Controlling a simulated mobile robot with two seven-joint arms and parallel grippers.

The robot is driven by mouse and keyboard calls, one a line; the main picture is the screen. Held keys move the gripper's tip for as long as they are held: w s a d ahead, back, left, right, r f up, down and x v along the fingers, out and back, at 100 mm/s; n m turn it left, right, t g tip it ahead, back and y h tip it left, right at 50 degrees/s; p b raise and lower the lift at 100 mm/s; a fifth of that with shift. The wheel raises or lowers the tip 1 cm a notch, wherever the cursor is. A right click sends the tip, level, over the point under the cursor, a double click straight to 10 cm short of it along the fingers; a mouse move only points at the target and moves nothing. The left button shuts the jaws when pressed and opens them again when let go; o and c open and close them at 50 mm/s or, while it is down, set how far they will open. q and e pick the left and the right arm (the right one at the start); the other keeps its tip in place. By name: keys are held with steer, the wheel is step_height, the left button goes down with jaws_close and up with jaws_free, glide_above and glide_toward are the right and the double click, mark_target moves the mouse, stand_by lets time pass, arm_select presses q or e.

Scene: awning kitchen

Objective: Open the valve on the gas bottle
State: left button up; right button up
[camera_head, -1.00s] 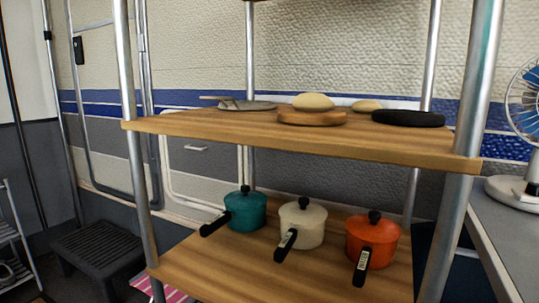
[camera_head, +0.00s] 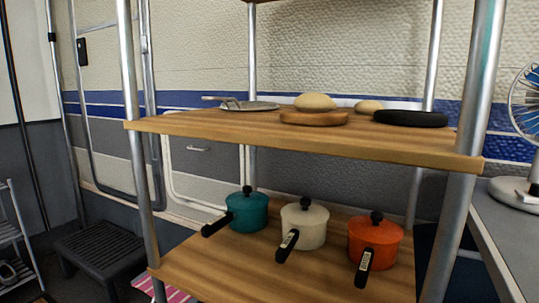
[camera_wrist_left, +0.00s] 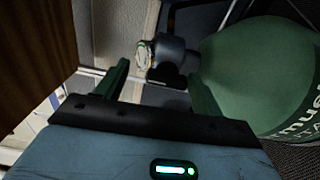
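The green gas bottle (camera_wrist_left: 262,75) fills the right of the left wrist view, with part of its white lettering showing. Its grey valve (camera_wrist_left: 172,55) sticks out to the left from the bottle's neck and has a pale round face on its left end. My left gripper (camera_wrist_left: 158,76) is open, with its green fingers apart. The valve is ahead of the gap between the fingers; I cannot tell whether they touch it. The right finger is hard to tell from the bottle behind it. The bottle and both grippers are out of the head view.
A wooden shelf unit (camera_head: 300,140) stands close in front. Its lower board holds a teal pot (camera_head: 247,212), a cream pot (camera_head: 305,228) and an orange pot (camera_head: 375,245). A fan (camera_head: 528,110) stands at right. A black step stool (camera_head: 100,250) is at lower left.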

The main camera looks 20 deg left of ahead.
arm_select(q)
steer(key=shift+s+a+f, duration=0.15)
steer(key=shift+a+f, duration=0.05)
steer(key=shift+f, duration=0.05)
steer(key=s+p, duration=0.2)
steer(key=s, duration=0.6)
steer(key=shift+r, duration=0.35)
steer(key=shift+a, duration=0.1)
